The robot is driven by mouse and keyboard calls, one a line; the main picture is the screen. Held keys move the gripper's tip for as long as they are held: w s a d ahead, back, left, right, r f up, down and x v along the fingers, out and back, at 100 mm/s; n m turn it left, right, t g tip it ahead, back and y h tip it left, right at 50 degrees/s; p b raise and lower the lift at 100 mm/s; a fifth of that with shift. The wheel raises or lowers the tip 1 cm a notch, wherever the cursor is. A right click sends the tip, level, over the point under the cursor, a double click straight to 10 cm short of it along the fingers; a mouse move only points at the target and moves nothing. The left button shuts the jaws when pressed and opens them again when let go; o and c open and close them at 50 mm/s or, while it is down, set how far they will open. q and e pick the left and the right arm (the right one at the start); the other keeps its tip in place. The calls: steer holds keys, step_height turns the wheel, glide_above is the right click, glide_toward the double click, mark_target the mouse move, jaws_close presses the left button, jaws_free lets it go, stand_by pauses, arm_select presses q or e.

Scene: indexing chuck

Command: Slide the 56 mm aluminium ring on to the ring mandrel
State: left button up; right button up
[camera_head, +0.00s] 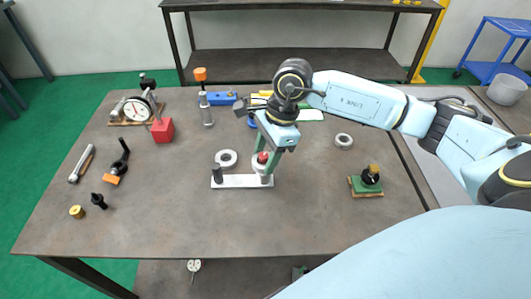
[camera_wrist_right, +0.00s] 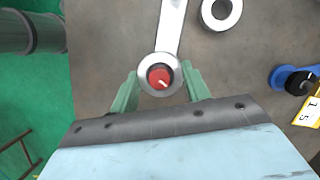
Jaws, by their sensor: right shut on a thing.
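A silver ring (camera_wrist_right: 146,85) is between the green fingers of my right gripper (camera_wrist_right: 160,72), which is shut on it. In the wrist view the ring encircles the red top of the mandrel (camera_wrist_right: 159,78). In the head view the ring (camera_head: 258,168) is beside my right gripper (camera_head: 267,160), with the red top (camera_head: 263,157) showing above it. The mandrel stands at the right end of a pale base bar (camera_head: 240,182); a dark post (camera_head: 217,173) stands at the left end. I cannot tell how far down the ring sits. My left gripper is not in view.
Another ring (camera_head: 227,159) lies close behind the bar, and one more (camera_head: 344,141) lies to the right. A green block with a black knob (camera_head: 370,178) is at the right. A red block (camera_head: 162,131) and dial gauge (camera_head: 136,109) stand back left. The front table is clear.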

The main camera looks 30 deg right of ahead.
steer(key=shift+f+b, duration=0.75)
steer(key=shift+f, duration=0.15)
steer(key=o, duration=1.1)
steer(key=v, duration=1.3)
steer(key=shift+d+r, duration=0.1)
steer(key=shift+r, duration=0.15)
